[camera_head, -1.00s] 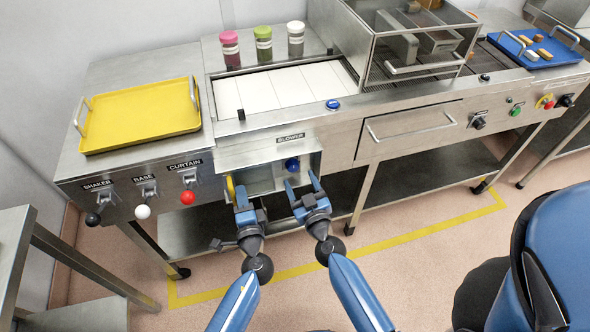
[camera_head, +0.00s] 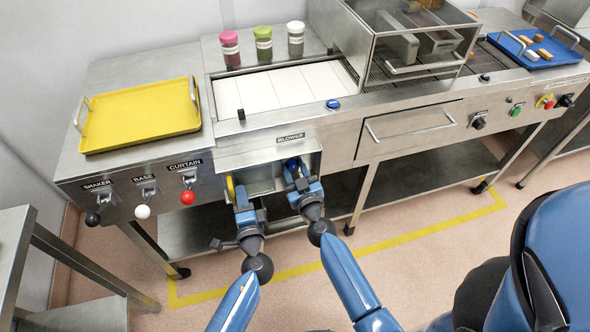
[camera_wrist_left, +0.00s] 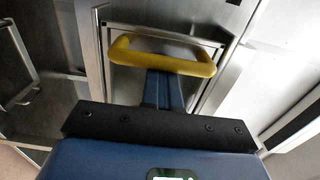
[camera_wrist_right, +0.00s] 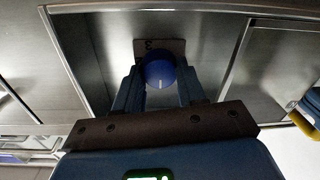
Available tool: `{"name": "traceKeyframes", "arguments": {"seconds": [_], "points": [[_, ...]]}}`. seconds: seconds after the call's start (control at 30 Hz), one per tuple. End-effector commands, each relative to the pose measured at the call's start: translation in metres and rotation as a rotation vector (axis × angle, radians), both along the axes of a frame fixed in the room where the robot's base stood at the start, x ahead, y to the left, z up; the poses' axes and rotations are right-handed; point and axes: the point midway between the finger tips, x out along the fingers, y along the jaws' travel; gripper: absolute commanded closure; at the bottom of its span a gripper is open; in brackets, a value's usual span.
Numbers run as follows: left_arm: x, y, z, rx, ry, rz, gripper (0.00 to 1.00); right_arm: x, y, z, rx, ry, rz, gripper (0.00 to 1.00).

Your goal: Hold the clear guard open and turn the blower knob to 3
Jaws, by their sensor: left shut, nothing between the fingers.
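The blue blower knob (camera_wrist_right: 160,70) sits in a recess under the BLOWER label; it also shows in the head view (camera_head: 291,163). My right gripper (camera_head: 302,178) is open, one finger on each side of the knob; contact is not clear. The clear guard's yellow handle (camera_wrist_left: 160,55) is at the recess's left side in the head view (camera_head: 230,188). The clear pane itself is hard to see. My left gripper (camera_head: 242,195) is shut and empty, its fingertips at the handle.
Left of the recess are black, white and red lever knobs (camera_head: 187,197) and a yellow tray (camera_head: 145,115) on top. Right of it is a drawer (camera_head: 410,130) with a bar handle. Several shaker jars (camera_head: 263,45) stand behind. A lower shelf (camera_head: 430,165) runs underneath.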

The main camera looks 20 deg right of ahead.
Motion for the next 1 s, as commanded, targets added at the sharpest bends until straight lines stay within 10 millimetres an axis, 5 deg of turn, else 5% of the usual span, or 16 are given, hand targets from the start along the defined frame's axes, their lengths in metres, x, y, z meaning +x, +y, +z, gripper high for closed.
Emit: {"name": "traceKeyframes", "arguments": {"seconds": [0.17, 0.57, 1.0], "points": [[0.0003, 0.0013, -0.0001, 0.0, 0.0, 0.004, 1.0, -0.0002, -0.0004, 0.0001, 0.0, 0.0, -0.001, 0.91], [0.0003, 0.0013, -0.0002, 0.0, 0.0, 0.004, 1.0, -0.0001, -0.001, -0.0002, 0.068, 0.0, -0.002, 0.91], [0.0004, 0.0013, -0.0002, 0.0, 0.0, 0.004, 1.0, -0.0002, -0.0022, -0.0008, 0.399, 0.0, -0.003, 0.91]]}}
